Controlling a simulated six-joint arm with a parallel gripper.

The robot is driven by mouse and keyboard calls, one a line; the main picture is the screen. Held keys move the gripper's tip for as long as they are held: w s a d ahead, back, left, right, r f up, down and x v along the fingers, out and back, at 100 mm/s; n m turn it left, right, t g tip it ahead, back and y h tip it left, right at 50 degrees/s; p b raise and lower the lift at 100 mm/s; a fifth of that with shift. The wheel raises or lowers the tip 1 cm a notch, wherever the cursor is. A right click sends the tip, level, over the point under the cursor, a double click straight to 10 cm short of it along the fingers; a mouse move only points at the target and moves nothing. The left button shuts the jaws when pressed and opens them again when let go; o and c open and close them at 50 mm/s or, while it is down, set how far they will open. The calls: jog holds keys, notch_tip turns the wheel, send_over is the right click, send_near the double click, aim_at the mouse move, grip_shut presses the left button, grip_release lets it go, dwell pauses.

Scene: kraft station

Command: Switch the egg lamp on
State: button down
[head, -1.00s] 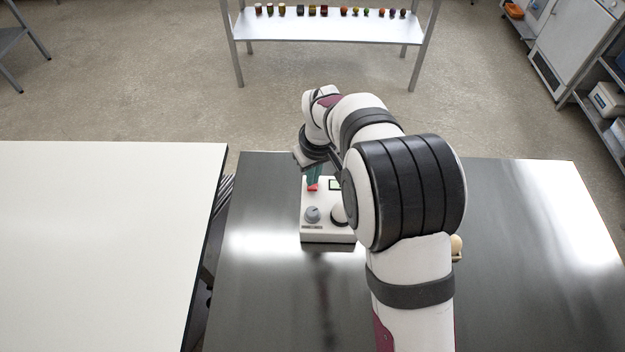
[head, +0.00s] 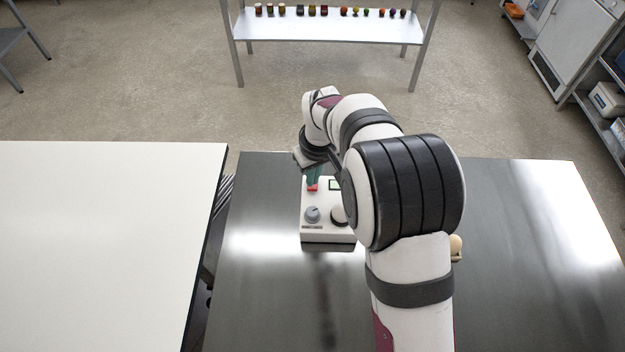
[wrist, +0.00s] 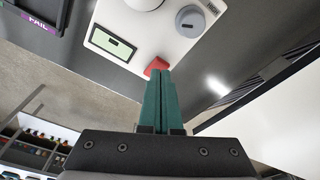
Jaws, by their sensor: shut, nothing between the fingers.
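The egg lamp device appears as a white box (head: 327,238) on the dark metal table, partly hidden by my arm. It also shows in the wrist view (wrist: 178,44). In the head view my gripper (head: 313,182) is above the box's far left.
A pale egg-like object (head: 456,244) sits right of my arm, partly hidden. A dark bin labelled FAIL (wrist: 38,18) shows in the wrist view. A white table (head: 110,240) stands to the left. A shelf (head: 325,28) with small items is beyond. The table's right side is clear.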

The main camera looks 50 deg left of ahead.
aim_at(315, 188)
jog(key=shift+f, duration=0.8)
jog(key=shift+r, duration=3.5)
jog(key=shift+w+d+r, duration=0.15)
jog(key=shift+d, duration=0.1)
jog(key=d+r+m, duration=0.3)
jog(key=d+m, duration=0.1)
jog(key=d, duration=0.5)
jog(key=d+r+m, duration=0.3)
jog(key=d, duration=0.6)
jog(key=d+r+m, duration=0.4)
jog(key=d, duration=0.4)
jog(key=s+d+f+m, duration=0.2)
jog(key=s+d+m, duration=0.7)
jog(key=s+d, duration=0.3)
jog(key=shift+s+d+f+m+g, duration=0.2)
jog(key=shift+s+d+m+g, duration=0.1)
jog(key=shift+s, duration=0.7)
